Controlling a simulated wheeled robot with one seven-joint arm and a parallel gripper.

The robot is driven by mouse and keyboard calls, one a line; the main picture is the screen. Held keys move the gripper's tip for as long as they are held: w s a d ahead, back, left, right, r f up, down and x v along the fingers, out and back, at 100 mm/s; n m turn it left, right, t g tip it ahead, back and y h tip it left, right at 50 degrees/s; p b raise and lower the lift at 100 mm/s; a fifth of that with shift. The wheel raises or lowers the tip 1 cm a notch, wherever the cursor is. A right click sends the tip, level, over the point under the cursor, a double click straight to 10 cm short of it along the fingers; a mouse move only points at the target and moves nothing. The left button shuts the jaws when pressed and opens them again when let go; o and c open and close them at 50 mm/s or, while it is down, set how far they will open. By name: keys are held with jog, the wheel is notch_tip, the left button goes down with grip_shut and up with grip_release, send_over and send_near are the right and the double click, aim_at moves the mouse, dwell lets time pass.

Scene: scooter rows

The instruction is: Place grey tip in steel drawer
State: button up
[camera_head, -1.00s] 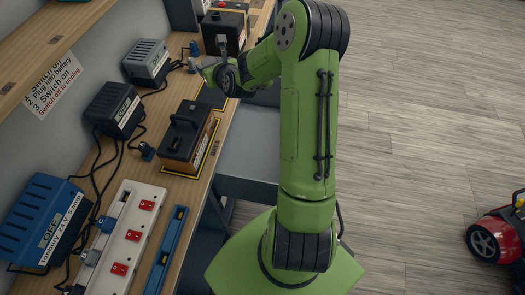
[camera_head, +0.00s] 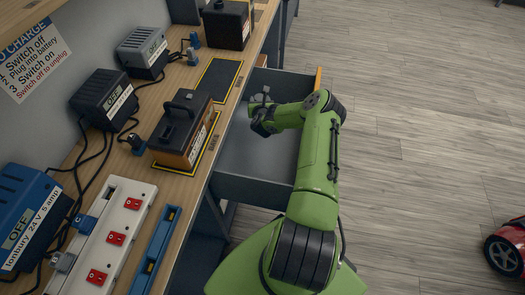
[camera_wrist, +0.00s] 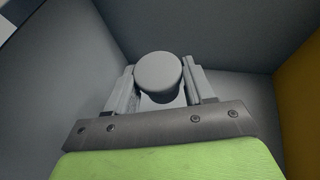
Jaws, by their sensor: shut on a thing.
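The grey tip (camera_wrist: 158,72) is a round-topped grey piece held between the two fingers of my gripper (camera_wrist: 160,92) in the wrist view. My gripper (camera_head: 262,100) is shut on it. In the head view the gripper is over the open steel drawer (camera_head: 250,155), towards its far end, and the tip is hard to make out there. The drawer is a deep grey box pulled out from under the bench. Its grey walls (camera_wrist: 215,32) surround the gripper in the wrist view. I cannot tell how far the tip is above the drawer floor.
The wooden bench (camera_head: 150,195) runs along the left. It carries a battery (camera_head: 185,130), several chargers, a white power strip (camera_head: 120,225) and a blue level (camera_head: 160,250). An empty yellow-edged dark pad (camera_head: 217,80) lies beside the drawer. Open floor is at right, with a red scooter (camera_head: 508,245).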

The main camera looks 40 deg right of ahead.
notch_tip(320, 180, down, 12)
jog(key=b, duration=0.5)
jog(key=shift+a+r, duration=0.1)
jog(key=shift+r, duration=0.15)
jog(key=o, duration=1)
jog(key=shift+s+r, duration=0.1)
jog(key=shift+s, duration=0.05)
jog(key=p+v, duration=0.4)
jog(key=v, duration=0.7)
jog(key=shift+s+a, duration=0.2)
jog(key=shift+a, duration=0.2)
